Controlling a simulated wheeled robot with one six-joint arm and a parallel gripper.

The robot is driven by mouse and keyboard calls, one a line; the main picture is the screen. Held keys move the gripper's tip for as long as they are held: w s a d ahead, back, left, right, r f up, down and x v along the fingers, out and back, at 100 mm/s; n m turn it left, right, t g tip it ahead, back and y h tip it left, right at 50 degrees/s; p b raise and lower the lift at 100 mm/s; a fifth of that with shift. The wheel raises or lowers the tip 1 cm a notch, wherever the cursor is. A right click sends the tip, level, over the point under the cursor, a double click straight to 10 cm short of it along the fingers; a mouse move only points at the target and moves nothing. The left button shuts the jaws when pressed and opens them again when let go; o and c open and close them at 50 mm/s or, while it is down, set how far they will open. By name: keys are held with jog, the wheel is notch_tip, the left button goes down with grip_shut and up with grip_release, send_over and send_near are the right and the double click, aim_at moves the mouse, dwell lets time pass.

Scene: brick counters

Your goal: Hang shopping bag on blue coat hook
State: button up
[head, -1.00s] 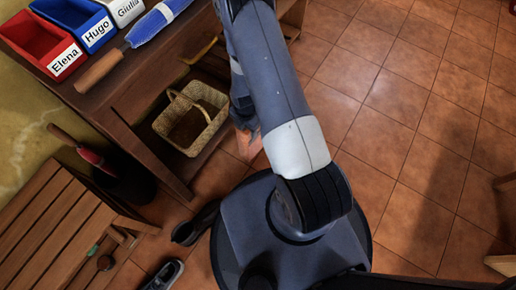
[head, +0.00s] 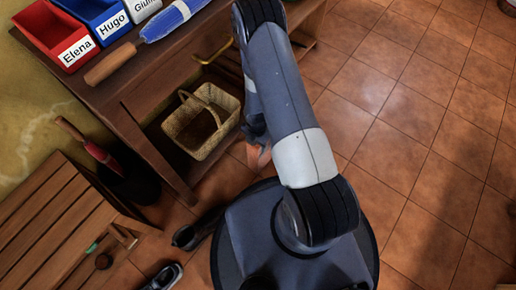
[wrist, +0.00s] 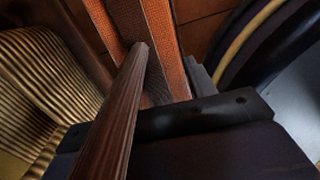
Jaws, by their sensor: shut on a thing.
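In the wrist view, my gripper (wrist: 160,118) is shut on the shopping bag (wrist: 162,40). The bag shows as a strip of orange-red woven cloth, with a long dark brown strap (wrist: 122,112) running through the grip toward the camera. Most of the bag is outside this view. In the head view, my arm covers most of the gripper, and only a small orange-pink patch, perhaps part of the bag, shows below the arm. The blue coat hook is not in view.
A slatted bench (head: 50,215), dark pot (head: 135,183) and shoes stand at left.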

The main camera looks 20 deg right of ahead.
jog(key=shift+f+b, duration=0.7)
jog(key=shift+f, duration=1.35)
jog(key=shift+f, duration=0.2)
jog(key=o, duration=1.6)
jog(key=r+p, duration=0.1)
jog(key=r, duration=0.2)
jog(key=r+p, duration=0.1)
jog(key=r, duration=0.3)
jog(key=r+p, duration=0.1)
jog(key=r, duration=0.2)
jog(key=shift+s+a+r+p, duration=0.3)
jog(key=shift+a+r+p, duration=0.05)
jog(key=shift+r, duration=0.05)
jog(key=shift+f, duration=0.1)
